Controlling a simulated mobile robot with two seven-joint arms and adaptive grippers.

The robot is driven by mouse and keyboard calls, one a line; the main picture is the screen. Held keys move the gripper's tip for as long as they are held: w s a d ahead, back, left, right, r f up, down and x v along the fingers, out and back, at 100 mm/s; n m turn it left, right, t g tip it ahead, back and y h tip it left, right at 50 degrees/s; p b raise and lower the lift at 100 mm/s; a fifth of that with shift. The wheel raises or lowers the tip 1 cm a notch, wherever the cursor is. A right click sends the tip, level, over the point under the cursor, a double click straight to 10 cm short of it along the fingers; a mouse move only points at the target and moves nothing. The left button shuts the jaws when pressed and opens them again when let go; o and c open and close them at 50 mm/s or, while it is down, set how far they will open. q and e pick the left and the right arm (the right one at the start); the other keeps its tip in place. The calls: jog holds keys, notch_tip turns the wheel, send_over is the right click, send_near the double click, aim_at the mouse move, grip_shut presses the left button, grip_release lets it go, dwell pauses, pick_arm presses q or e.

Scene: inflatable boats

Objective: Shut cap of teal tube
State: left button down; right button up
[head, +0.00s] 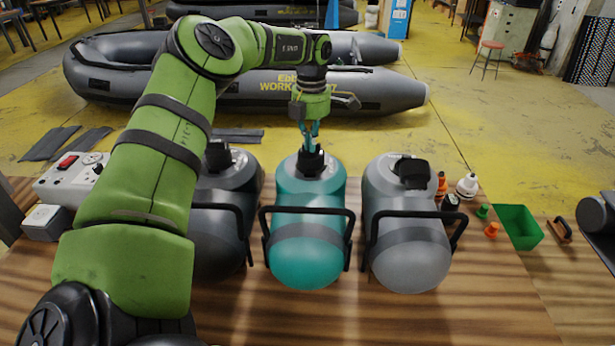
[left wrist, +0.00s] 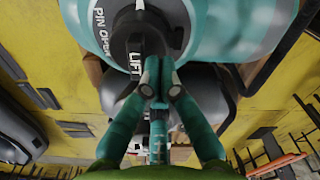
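The teal tube (head: 308,250) lies on the wooden table between a dark tube and a grey tube. Its black valve and cap (head: 311,163) are at its far end. In the left wrist view the teal tube (left wrist: 222,30) fills the top, and the black cap (left wrist: 135,50) bears the word "LIFT". My left gripper (head: 311,147) points down at the cap from above. In the left wrist view its fingertips (left wrist: 158,77) are together in front of the cap's lower part; whether they touch it is unclear. How far the cap is open is partly hidden. My right gripper is out of view.
The dark tube (head: 222,240) and the grey tube (head: 410,250) stand close on either side, with black handles. A control box (head: 70,178) is at the left. Small bottles (head: 467,186) and a green bin (head: 518,227) are at the right. The table front is clear.

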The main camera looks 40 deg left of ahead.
pick_arm(q)
jog(key=shift+w+a, duration=0.15)
jog(key=shift+a, duration=0.1)
jog(key=shift+w, duration=0.1)
jog(key=shift+a, duration=0.2)
